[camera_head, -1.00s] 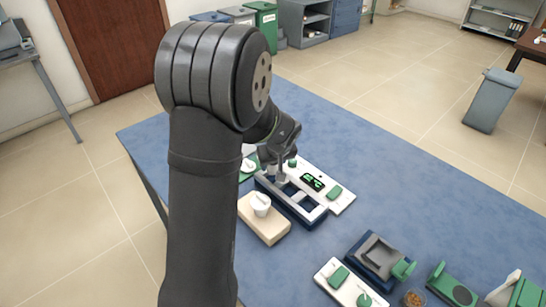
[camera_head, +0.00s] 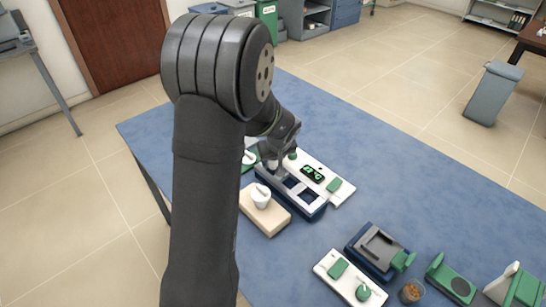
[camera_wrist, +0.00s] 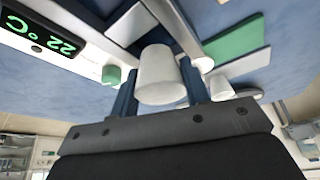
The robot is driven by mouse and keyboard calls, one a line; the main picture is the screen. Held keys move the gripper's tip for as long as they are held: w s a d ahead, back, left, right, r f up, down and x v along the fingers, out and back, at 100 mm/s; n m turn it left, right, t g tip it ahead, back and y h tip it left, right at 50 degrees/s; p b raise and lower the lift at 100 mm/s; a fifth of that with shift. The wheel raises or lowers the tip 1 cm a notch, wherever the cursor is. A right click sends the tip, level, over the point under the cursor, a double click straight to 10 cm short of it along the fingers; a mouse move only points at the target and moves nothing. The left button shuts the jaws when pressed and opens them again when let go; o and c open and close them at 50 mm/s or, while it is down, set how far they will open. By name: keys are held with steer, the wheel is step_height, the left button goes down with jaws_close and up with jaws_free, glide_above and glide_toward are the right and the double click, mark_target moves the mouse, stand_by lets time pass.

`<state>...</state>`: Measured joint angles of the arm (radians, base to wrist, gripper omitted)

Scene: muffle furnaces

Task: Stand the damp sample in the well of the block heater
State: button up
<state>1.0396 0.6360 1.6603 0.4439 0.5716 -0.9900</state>
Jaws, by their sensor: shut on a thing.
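My gripper (camera_head: 274,168) is shut on a small white cup (camera_wrist: 160,75), which I take to be the damp sample. In the wrist view the cup sits between the two dark blue fingers. The block heater (camera_head: 325,178) is a white and navy unit with dark rectangular openings in its top, a green display and green controls. My gripper is over its far left end in the head view. In the wrist view the heater's display (camera_wrist: 45,38) reads 22 °C. I cannot tell the gap between cup and heater.
A white mortar-like cup (camera_head: 261,197) stands on a beige block (camera_head: 262,216) in front of the heater. A green mat (camera_head: 247,165) lies beside the heater's left end. Several green, white and navy devices stand front right. The blue table's right middle (camera_head: 410,190) is clear.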

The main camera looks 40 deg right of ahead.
steer(key=shift+f, duration=0.6)
steer(key=o, duration=1.4)
steer(key=shift+o, duration=0.2)
step_height(320, 180, up, 8)
steer(key=shift+f, duration=0.1)
steer(key=shift+f, duration=3.95)
steer(key=shift+r, duration=0.1)
